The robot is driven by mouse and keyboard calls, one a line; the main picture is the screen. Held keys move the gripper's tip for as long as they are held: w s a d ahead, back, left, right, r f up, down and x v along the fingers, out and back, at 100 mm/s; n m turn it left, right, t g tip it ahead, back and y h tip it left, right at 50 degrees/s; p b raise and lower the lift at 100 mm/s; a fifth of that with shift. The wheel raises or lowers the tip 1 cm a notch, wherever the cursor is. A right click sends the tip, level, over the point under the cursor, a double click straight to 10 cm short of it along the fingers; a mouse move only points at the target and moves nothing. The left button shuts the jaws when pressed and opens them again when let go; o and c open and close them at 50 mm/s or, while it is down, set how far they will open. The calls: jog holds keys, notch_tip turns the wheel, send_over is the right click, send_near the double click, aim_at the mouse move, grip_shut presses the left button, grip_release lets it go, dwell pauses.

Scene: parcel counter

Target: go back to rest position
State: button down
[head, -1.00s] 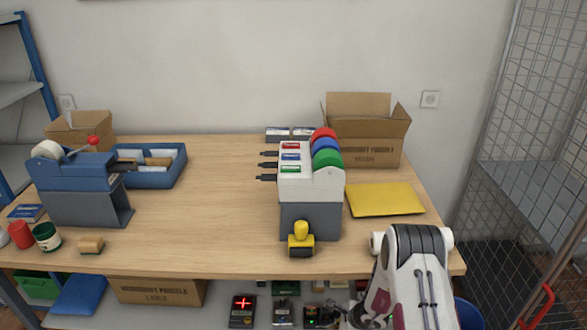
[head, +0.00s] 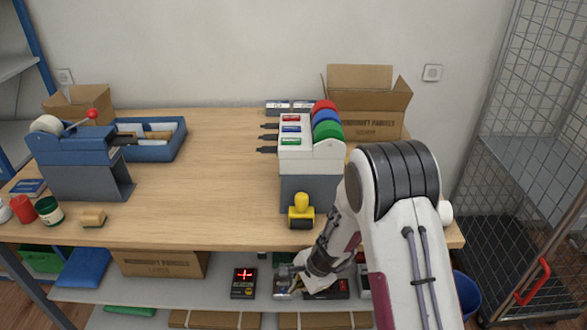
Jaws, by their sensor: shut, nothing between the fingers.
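My white and dark arm rises at the right of the head view, in front of the counter's front edge. Its dark wrist bends down and left below the tabletop. My gripper (head: 284,271) is small in the view, in front of the lower shelf and near the small devices there. It is shut and empty. My wrist and arm hide part of the shelf and the counter's right front.
The wooden counter (head: 215,190) has a clear middle. A tape dispenser with coloured rolls (head: 310,160) and a yellow-handled stamp (head: 301,211) stand near my arm. A device with a red cross (head: 244,283) sits on the lower shelf (head: 190,295). A wire cage (head: 535,120) stands right.

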jog(key=s+d+r+n, duration=0.1)
jog(key=s+r+n, duration=0.15)
jog(key=r, duration=0.65)
jog(key=s+d+r+n+t, duration=0.1)
jog(key=s+d+r+n, duration=0.15)
jog(key=r, duration=0.65)
jog(key=s+r+n, duration=0.2)
jog(key=s+r, duration=0.1)
jog(key=r, duration=0.6)
jog(key=s+d+r+n+h, duration=0.1)
jog(key=s+d+r, duration=0.2)
jog(key=s, duration=0.4)
jog(key=s+d+r+n+t+h, duration=0.1)
jog(key=s+d+r+n, duration=0.1)
jog(key=s+d, duration=0.3)
jog(key=s+d+r+n+t+h, duration=0.1)
jog(key=s+d+r, duration=0.3)
jog(key=s, duration=0.4)
jog(key=shift+s+d+r+n+h, duration=0.25)
jog(key=shift+s+d+n+h, duration=0.1)
jog(key=shift+d+n+h, duration=0.1)
dwell(0.7)
